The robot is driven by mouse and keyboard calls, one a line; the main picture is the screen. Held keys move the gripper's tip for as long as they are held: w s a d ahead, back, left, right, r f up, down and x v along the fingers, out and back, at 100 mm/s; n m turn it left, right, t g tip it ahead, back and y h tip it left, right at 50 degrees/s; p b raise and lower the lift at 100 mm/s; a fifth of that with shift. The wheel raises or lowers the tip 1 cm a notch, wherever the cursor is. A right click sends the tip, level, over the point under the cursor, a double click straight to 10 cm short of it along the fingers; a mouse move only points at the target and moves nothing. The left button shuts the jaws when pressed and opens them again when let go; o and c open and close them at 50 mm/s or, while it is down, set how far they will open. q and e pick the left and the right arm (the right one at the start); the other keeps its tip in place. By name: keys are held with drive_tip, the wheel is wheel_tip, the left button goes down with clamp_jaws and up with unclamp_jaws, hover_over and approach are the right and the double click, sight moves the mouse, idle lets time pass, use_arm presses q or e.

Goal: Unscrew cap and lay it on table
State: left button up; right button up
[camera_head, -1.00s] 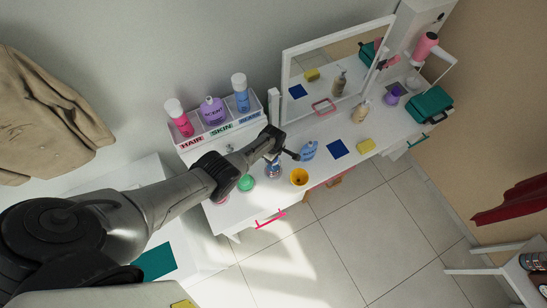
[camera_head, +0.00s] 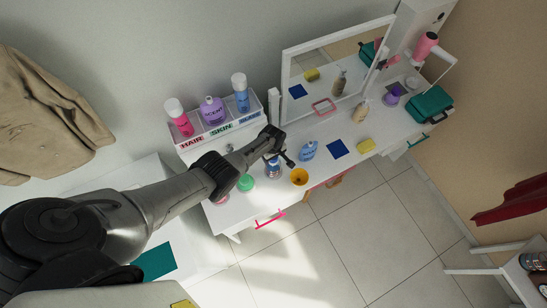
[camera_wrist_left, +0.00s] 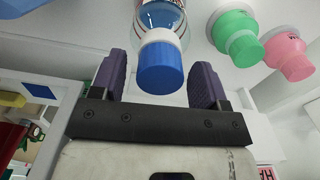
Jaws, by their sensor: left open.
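A clear bottle (camera_wrist_left: 168,15) with a blue cap (camera_wrist_left: 159,66) shows at the top middle of the left wrist view; the bottle's top edge is cut off. In the head view the bottle (camera_head: 273,172) stands on the white table (camera_head: 235,212), partly hidden by my gripper. My left gripper (camera_head: 282,162) is open at the cap. In the left wrist view the two purple fingers of my left gripper (camera_wrist_left: 157,82) lie either side of the cap, with a gap on both sides. My right gripper is not in view.
Close by on the table are a green-capped bottle (camera_head: 246,183), a yellow cup (camera_head: 299,177) and a light-blue bottle (camera_head: 308,150). A labelled rack (camera_head: 218,132) with several bottles and a mirror (camera_head: 325,78) stand behind. A blue square (camera_head: 337,148) and yellow block (camera_head: 366,145) lie right.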

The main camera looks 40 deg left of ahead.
use_arm(q)
drive_tip(key=m, duration=1.3)
drive_tip(key=shift+c, duration=0.3)
drive_tip(key=c, duration=0.9)
drive_tip(key=n, duration=0.8)
drive_tip(key=shift+n, duration=0.4)
drive_tip(key=n, duration=0.4)
drive_tip(key=shift+p, duration=0.3)
drive_tip(key=n, duration=0.4)
